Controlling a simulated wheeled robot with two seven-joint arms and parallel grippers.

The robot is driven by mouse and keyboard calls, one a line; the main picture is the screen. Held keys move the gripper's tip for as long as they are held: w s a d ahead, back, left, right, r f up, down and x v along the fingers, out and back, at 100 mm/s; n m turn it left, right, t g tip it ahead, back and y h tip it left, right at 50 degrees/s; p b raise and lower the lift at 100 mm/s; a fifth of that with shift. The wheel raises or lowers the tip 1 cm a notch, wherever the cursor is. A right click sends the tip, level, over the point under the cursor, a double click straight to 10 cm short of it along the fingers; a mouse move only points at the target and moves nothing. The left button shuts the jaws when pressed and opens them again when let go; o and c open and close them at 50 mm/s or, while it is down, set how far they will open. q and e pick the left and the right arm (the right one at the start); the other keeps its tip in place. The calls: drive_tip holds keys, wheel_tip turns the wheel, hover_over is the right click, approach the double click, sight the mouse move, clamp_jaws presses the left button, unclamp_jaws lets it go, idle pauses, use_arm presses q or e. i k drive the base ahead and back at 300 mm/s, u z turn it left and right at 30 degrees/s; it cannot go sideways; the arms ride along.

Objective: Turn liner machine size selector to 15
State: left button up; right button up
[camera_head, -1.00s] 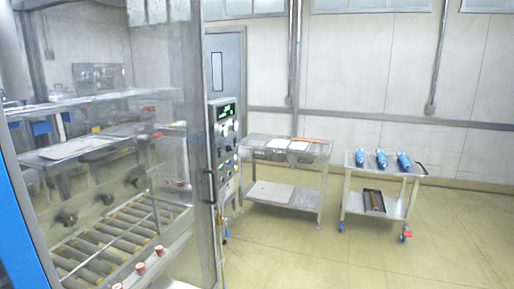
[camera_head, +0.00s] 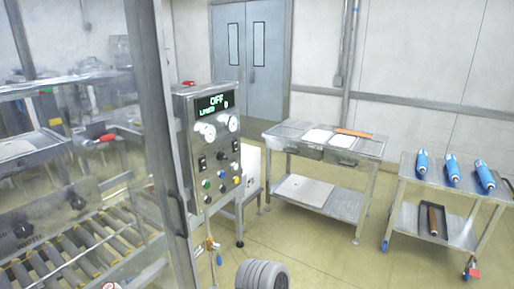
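The panel's display (camera_head: 214,103) reads OFF in green, with a smaller line below too small to read surely. Two round white gauges sit under the display. Below them are black knobs (camera_head: 222,156) and coloured buttons (camera_head: 221,173). I cannot tell which knob is the size selector, nor its setting. Neither gripper is in view. A grey ribbed rounded part, seemingly my own arm, shows at the bottom edge.
A metal table (camera_head: 310,150) with papers and an orange item stands right of the panel. A cart (camera_head: 408,205) with blue cylinders stands further right. A door handle (camera_head: 177,215) sticks out left of the panel.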

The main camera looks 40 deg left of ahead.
sight(221, 156)
drive_tip(key=u, duration=0.9)
drive_tip(key=i, duration=1.15)
drive_tip(key=u, duration=1.2)
